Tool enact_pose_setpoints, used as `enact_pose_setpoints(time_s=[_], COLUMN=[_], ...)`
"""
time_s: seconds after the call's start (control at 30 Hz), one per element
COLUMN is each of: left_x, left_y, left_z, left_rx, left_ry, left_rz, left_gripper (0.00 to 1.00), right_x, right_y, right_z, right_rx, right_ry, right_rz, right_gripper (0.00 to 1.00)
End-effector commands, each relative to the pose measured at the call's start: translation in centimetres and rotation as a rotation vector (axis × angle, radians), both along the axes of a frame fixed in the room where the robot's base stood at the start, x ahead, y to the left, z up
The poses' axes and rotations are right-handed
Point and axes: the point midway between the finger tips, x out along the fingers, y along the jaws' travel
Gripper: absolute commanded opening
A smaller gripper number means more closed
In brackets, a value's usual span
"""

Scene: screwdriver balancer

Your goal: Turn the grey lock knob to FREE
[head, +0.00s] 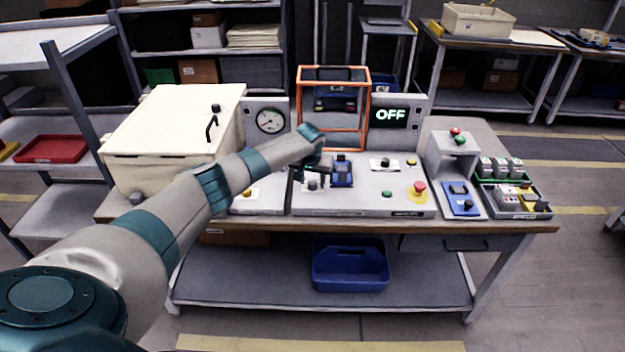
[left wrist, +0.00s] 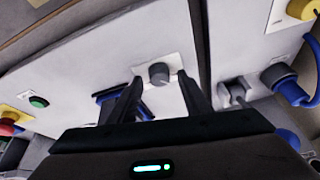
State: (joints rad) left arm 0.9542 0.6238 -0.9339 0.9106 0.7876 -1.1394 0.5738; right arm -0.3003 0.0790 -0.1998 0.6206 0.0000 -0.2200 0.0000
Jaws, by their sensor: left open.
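The grey lock knob (left wrist: 159,73) sits on a small white plate on the panel, and its marking is too small to read. In the head view the knob (head: 312,185) shows just below my left gripper (head: 312,174). In the left wrist view my left gripper (left wrist: 160,80) is open, with one finger on each side of the knob and its tips near the plate. I see gaps between the fingers and the knob; I cannot tell how far the tips are above the panel. My right gripper is in neither view.
A blue device (head: 342,172) stands on the panel right beside the gripper. A red emergency button (head: 419,188) and a yellow button (head: 411,162) are further right. An orange frame (head: 334,70) rises behind, beside a display (head: 390,114) reading OFF. A cream box (head: 165,130) stands left.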

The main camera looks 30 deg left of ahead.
Motion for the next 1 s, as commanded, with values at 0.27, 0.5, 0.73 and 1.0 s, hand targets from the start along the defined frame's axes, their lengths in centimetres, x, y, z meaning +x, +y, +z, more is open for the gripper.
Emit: enact_pose_setpoints(time_s=[0.27, 0.5, 0.73, 1.0], left_x=[0.04, 0.03, 0.02, -0.06], left_y=[-0.01, 0.00, 0.03, 0.13], left_z=[-0.08, -0.07, -0.09, -0.18], left_rx=[-0.001, 0.000, 0.000, -0.001], left_ry=[0.000, 0.000, 0.000, 0.001], left_rz=[0.000, 0.000, -0.009, -0.082], left_gripper=[0.44, 0.03, 0.03, 0.03], right_x=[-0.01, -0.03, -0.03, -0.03], right_y=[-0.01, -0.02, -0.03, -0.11], right_z=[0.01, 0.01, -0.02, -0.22], right_rx=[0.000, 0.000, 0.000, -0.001], right_ry=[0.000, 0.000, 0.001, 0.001], right_rz=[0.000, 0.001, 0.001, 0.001], right_gripper=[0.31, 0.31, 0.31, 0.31])
